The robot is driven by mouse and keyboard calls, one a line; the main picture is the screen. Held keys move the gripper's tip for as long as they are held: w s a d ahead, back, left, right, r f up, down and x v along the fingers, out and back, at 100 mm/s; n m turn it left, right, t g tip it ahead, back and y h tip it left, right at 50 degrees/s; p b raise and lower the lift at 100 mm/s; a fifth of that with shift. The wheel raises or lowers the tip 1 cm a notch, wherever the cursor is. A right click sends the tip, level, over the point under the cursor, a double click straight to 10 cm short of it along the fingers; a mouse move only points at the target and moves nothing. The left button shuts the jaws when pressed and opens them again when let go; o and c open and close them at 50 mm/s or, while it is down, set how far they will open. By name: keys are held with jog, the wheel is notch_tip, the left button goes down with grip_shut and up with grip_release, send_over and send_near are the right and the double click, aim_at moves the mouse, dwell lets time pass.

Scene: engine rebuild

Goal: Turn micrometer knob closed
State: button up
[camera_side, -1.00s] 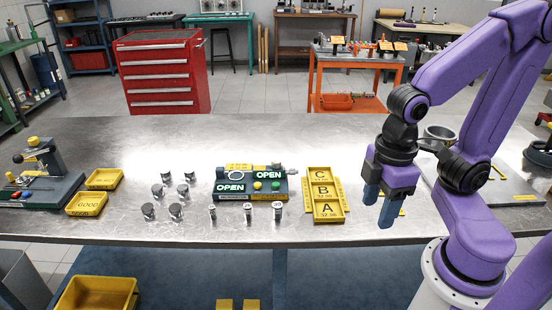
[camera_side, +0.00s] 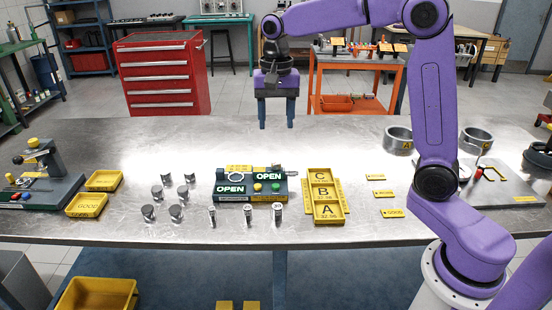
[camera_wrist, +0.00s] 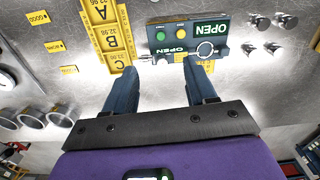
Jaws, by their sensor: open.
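The dark gauge station (camera_side: 222,174) sits mid-bench with two lit OPEN displays, a yellow and a green button and a pale ring. A small silver micrometer knob (camera_side: 291,168) sticks out at its back right end. In the wrist view the micrometer knob (camera_wrist: 146,58) shows small, between the station (camera_wrist: 160,36) and the yellow A-B-C tray. My gripper (camera_side: 276,122) hangs fingers-down above the back of the bench, behind and above the station. Its fingers are apart and empty. In the wrist view my gripper (camera_wrist: 160,68) has the knob between its fingertips in the picture, but not touching.
The yellow A-B-C tray (camera_side: 342,201) stands right of the station. Several silver cylinders (camera_side: 176,212) stand to the left, and small pins (camera_side: 248,214) stand in front. Metal rings (camera_side: 398,141) stand at the back right.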

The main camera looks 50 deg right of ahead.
aim_at(276, 162)
jog(key=w+d+m, duration=0.5)
jog(key=f, duration=1.6)
jog(key=shift+w+d+f, duration=0.1)
jog(key=shift+d+f, duration=0.1)
jog(key=shift+f, duration=0.05)
grip_shut()
